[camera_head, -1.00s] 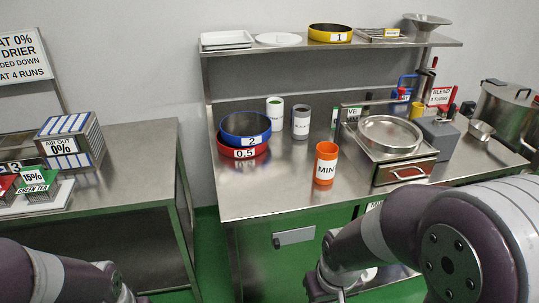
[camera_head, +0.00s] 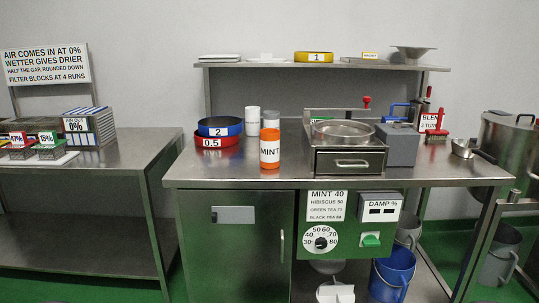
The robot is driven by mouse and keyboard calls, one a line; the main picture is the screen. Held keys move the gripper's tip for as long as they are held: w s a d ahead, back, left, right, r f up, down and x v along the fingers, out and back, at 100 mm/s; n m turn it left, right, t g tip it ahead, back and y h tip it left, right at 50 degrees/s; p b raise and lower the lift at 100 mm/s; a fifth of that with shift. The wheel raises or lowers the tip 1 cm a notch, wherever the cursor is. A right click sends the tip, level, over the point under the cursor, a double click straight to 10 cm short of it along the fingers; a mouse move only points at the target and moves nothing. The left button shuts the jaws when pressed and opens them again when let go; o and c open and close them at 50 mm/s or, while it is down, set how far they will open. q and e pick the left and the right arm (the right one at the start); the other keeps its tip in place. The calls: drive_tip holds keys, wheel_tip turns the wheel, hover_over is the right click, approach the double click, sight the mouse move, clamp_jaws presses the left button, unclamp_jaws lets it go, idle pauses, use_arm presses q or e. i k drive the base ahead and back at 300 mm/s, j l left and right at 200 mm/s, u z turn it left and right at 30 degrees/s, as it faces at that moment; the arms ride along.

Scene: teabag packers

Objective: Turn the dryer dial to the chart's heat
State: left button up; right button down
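The dryer dial (camera_head: 321,243) is a black knob on a round white face, low on the front of the steel bench. Its marks run from 30 to 80, with 50 and 60 at the top. Where the knob points is too small to tell. The white heat chart (camera_head: 325,206) sits just above it and reads MINT 40, HIBISCUS 50, GREEN TEA 70, BLACK TEA 80. An orange can labelled MINT (camera_head: 269,149) stands on the bench above. Neither of my grippers shows in the head view.
A DAMP % panel (camera_head: 381,206) and a green switch (camera_head: 371,240) are right of the dial. A cabinet door with a handle (camera_head: 282,246) is left. A blue bucket (camera_head: 392,275) stands below right. A sieve drawer unit (camera_head: 350,161) and red and blue rings (camera_head: 217,141) sit on top.

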sight(321, 244)
drive_tip(key=i+l+z, duration=0.25)
drive_tip(key=i+l, duration=0.15)
drive_tip(key=i+l+z, duration=0.3)
drive_tip(key=i+l, duration=0.05)
drive_tip(key=i, duration=0.05)
